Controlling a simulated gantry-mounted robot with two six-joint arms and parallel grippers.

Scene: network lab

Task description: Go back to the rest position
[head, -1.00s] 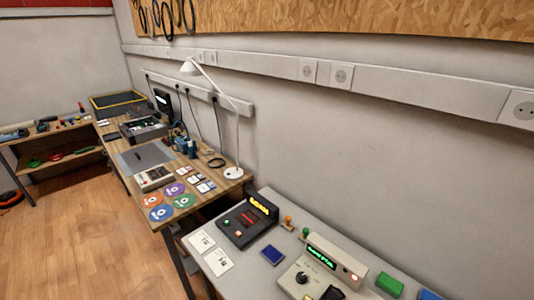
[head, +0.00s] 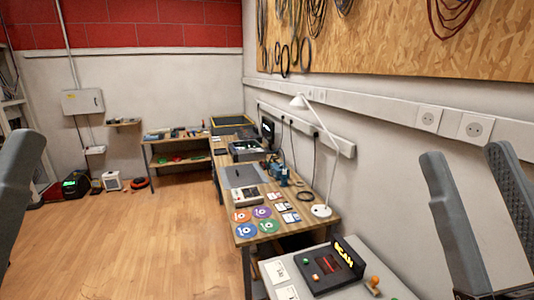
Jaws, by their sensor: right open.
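My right gripper (head: 465,155) is at the right edge of the head view, its two grey fingers pointing up and standing apart. It is open, with nothing between the fingers, and it appears in front of the bare wall. A grey part of my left gripper (head: 18,185) shows at the left edge. Only one side of it is in view, so its opening is hidden. Neither gripper is seen touching anything.
A light bench (head: 385,291) with a dark scanner box (head: 328,266) is at the lower right. Beyond it stands a wooden workbench (head: 262,236) with coloured discs and a white lamp (head: 320,211). The wooden floor (head: 140,235) on the left is clear.

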